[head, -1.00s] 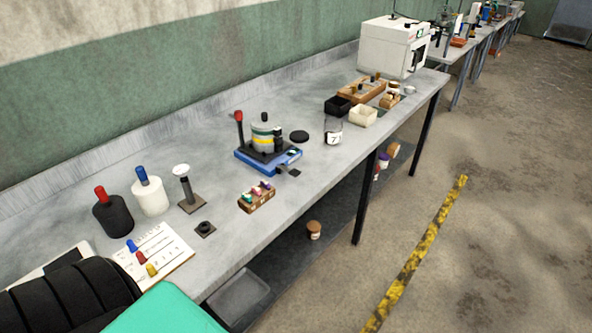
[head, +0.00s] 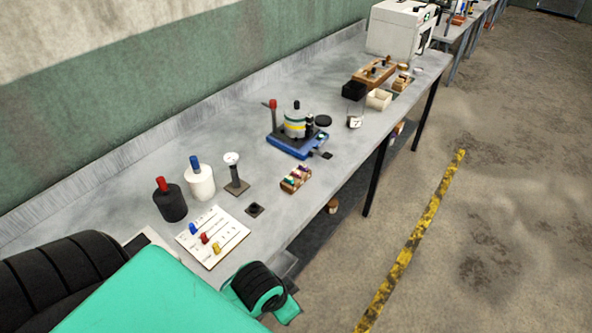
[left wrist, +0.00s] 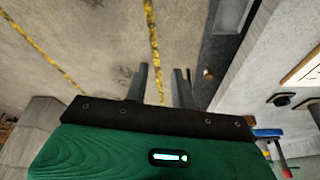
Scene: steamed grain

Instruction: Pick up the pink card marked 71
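I cannot make out a pink card marked 71 in any view. A small wooden rack (head: 296,179) with several coloured pieces, one pinkish, stands near the front edge of the bench; any marks are too small to read. A white label with a dark mark (head: 354,122) shows farther along the bench, and it is not pink. My right gripper is in no view.
The grey bench (head: 240,137) holds a blue-based device (head: 290,147), black (head: 170,205) and white (head: 200,184) bottles, a sheet with coloured pegs (head: 230,228), a dark box (head: 354,90) and a white oven (head: 398,30). Floor right of the bench is open, with a yellow line (head: 410,250).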

